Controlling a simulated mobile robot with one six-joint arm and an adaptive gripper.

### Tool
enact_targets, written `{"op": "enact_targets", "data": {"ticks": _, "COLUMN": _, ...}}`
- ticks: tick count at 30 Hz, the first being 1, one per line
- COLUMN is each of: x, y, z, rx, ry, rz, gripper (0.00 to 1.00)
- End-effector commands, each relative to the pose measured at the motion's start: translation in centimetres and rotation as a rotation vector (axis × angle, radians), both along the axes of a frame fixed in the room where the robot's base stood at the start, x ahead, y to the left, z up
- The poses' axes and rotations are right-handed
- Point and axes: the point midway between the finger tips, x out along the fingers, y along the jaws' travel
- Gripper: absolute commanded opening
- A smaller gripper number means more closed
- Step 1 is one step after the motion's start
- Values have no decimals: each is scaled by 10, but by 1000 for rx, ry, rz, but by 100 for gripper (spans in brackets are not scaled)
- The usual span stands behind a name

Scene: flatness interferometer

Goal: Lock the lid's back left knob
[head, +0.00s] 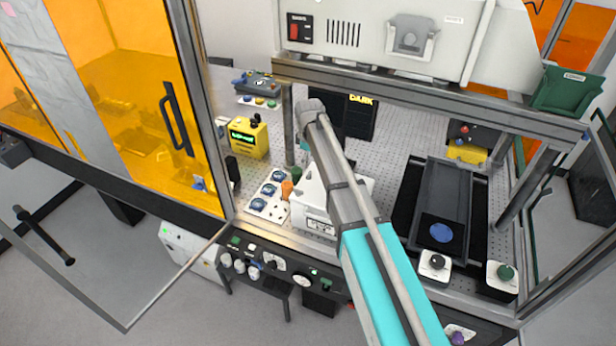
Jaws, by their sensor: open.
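A white box-like housing (317,222) stands on the perforated table, largely hidden behind my arm. It may carry the lid, but I cannot make out its back left knob. A dark green cylinder (296,173) and an orange piece (287,189) show at the housing's left; I cannot tell whether either belongs to the lid. My arm reaches from the bottom right up across the housing, with its grey joint above and behind it. My gripper is hidden behind the arm, so its place relative to the knob does not show.
A white panel with blue round parts (259,204) lies left of the housing. A yellow meter (248,138) stands farther left. A dark slide with a blue disc (441,233) is at right. A frame beam (440,97) and metal posts (289,125) bound the space.

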Motion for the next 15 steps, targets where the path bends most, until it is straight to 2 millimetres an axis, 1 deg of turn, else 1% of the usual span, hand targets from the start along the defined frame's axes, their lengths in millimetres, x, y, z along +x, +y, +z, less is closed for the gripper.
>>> {"op": "enact_targets", "data": {"ticks": 1, "x": 0, "y": 0, "z": -8, "rx": 0, "ry": 0, "rz": 0, "gripper": 86}}
{"op": "enact_targets", "data": {"ticks": 15, "x": 0, "y": 0, "z": -43, "rx": 0, "ry": 0, "rz": 0, "gripper": 86}}
